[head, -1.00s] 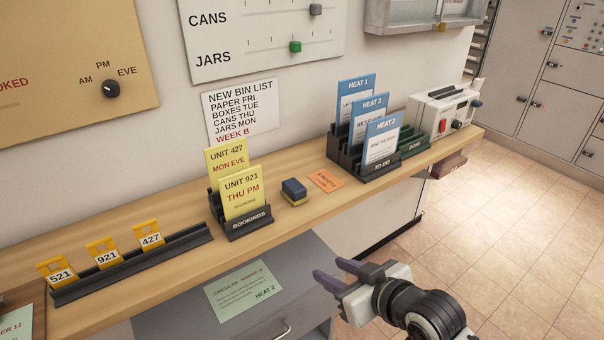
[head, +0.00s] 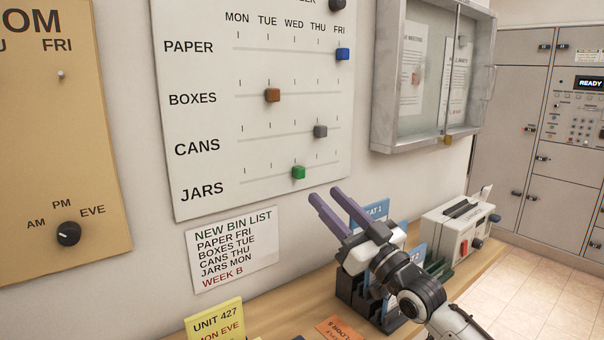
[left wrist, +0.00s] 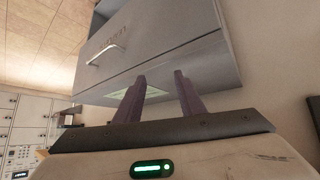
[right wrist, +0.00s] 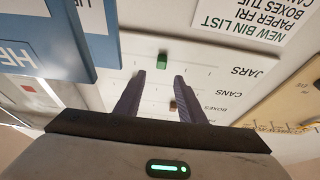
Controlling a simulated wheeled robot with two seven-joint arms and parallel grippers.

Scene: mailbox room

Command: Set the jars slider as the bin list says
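The jars slider is a green knob (head: 298,173) on the bottom row of the white board (head: 200,120), around the WED column. It also shows in the right wrist view (right wrist: 162,61). The bin list (head: 234,248) below reads paper Fri, boxes Tue, cans Thu, jars Mon, week B. My right gripper (head: 324,194) is open and empty, its fingers pointing up toward the board just right of and below the green knob, apart from it. My left gripper (left wrist: 160,76) is open and empty, in front of a grey drawer cabinet (left wrist: 165,40); it is outside the head view.
The blue paper slider (head: 343,54) sits at FRI, the brown boxes slider (head: 272,95) near TUE, the grey cans slider (head: 320,131) near THU. Blue cards in a black rack (head: 352,290) stand beneath my right arm. A glass cabinet (head: 380,100) hangs to the right.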

